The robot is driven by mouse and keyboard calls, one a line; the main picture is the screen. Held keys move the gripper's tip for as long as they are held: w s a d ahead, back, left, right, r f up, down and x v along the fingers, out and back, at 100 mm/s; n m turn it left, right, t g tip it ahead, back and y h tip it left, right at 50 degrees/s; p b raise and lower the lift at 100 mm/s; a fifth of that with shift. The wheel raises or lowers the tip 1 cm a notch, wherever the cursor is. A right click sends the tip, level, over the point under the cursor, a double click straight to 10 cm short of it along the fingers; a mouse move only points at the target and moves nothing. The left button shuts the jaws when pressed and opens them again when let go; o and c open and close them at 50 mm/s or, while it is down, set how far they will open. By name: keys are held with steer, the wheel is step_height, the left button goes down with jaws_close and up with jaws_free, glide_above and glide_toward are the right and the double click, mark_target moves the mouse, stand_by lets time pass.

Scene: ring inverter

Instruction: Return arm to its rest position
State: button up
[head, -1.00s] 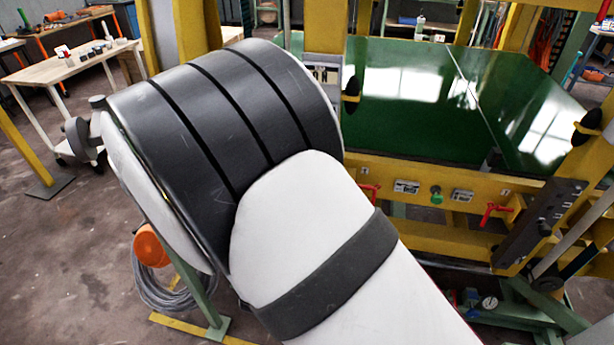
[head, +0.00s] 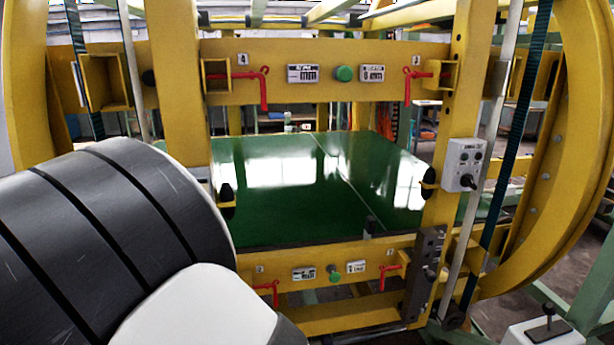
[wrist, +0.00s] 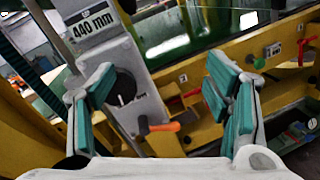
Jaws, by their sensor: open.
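My gripper (wrist: 162,85) is open and empty in the wrist view, its teal-padded fingers spread wide on the left and right. Between and beyond the fingers is a grey panel (wrist: 110,62) with a "440 mm" label, a black round knob (wrist: 123,87) and an orange-tipped lever (wrist: 163,127). No contact between the fingers and the panel is visible. In the head view only a large black-and-white link of my arm shows at the lower left. My gripper is out of that view.
A yellow ring-shaped frame (head: 560,200) surrounds a glossy green bed (head: 290,200). Its upper beam (head: 330,94) and lower beam (head: 330,258) carry red handles and green buttons. A grey control box (head: 463,165) is on the right post. A pedestal with a black lever (head: 545,330) stands lower right.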

steer(key=w+d+r+m+g+h, duration=0.2)
steer(key=d+r+m+h, duration=0.2)
steer(key=d, duration=0.5)
steer(key=w+d+r+m+g+h, duration=0.1)
steer(key=w+d+r+m+h, duration=0.1)
steer(key=d+r+m+h, duration=0.45)
steer(key=s+d+m+g, duration=0.4)
steer(key=d+m+g, duration=0.25)
steer(key=d, duration=0.95)
steer(key=s+d+r+m+g+y, duration=0.25)
steer(key=s+d+m+g, duration=0.4)
steer(key=s+d, duration=0.35)
steer(key=s+a+r+m+t+y, duration=0.1)
steer(key=s+m+y, duration=0.2)
steer(key=s+m, duration=0.1)
steer(key=s+a+r+m+t+y, duration=0.1)
steer(key=s+a+m+t+y, duration=0.1)
steer(key=s+m+y, duration=0.2)
steer(key=shift+s+a+r+m, duration=0.3)
steer(key=shift+s+m, duration=0.05)
steer(key=shift+s, duration=0.65)
